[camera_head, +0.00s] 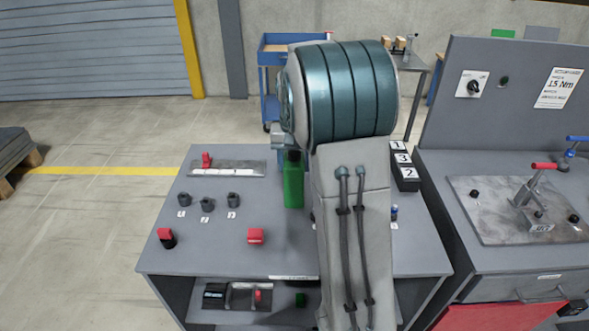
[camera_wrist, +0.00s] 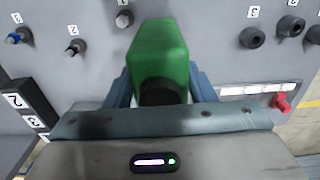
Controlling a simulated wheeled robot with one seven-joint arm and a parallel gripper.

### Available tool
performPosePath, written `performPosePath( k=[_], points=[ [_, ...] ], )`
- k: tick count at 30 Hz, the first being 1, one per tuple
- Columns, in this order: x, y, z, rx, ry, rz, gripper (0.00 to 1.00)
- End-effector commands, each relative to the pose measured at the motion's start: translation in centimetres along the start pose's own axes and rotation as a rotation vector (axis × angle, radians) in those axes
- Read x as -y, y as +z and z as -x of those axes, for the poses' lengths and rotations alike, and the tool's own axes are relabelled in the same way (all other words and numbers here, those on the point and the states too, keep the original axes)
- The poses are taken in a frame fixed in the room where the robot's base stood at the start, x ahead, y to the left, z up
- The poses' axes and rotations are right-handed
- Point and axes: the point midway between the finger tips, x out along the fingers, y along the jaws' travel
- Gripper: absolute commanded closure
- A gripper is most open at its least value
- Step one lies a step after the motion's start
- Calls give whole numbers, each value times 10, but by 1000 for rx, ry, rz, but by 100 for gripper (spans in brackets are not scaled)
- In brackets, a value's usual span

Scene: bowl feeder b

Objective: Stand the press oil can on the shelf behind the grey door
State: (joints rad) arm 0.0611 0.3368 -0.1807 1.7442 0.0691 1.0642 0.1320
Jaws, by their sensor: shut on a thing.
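My gripper (camera_wrist: 163,88) is shut on a green can (camera_wrist: 160,50) with a black cap, its fingers on either side of it. In the head view the green can (camera_head: 293,185) hangs roughly upright at my arm's left side, over the middle of the grey bench. I cannot tell its clearance above the bench top. No label on it is readable, so I cannot confirm it is the press oil can. I cannot make out a grey door or the shelf behind one; my arm hides part of the bench.
The left bench (camera_head: 190,255) carries knobs, red-handled parts and numbered black blocks (camera_head: 405,172). Its open lower level holds small items. The right bench has an upright panel (camera_head: 510,75), a clamp fixture (camera_head: 530,200), a grey drawer (camera_head: 510,283) and a red panel (camera_head: 490,312) below.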

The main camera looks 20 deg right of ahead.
Motion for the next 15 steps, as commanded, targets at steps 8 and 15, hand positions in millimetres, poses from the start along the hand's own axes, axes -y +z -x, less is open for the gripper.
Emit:
performPosePath(
  k=[8, 15],
  points=[
    [0, 0, -30, 1, 0, 1, 100],
    [0, 0, -31, 0, 0, 2, 100]
  ],
)
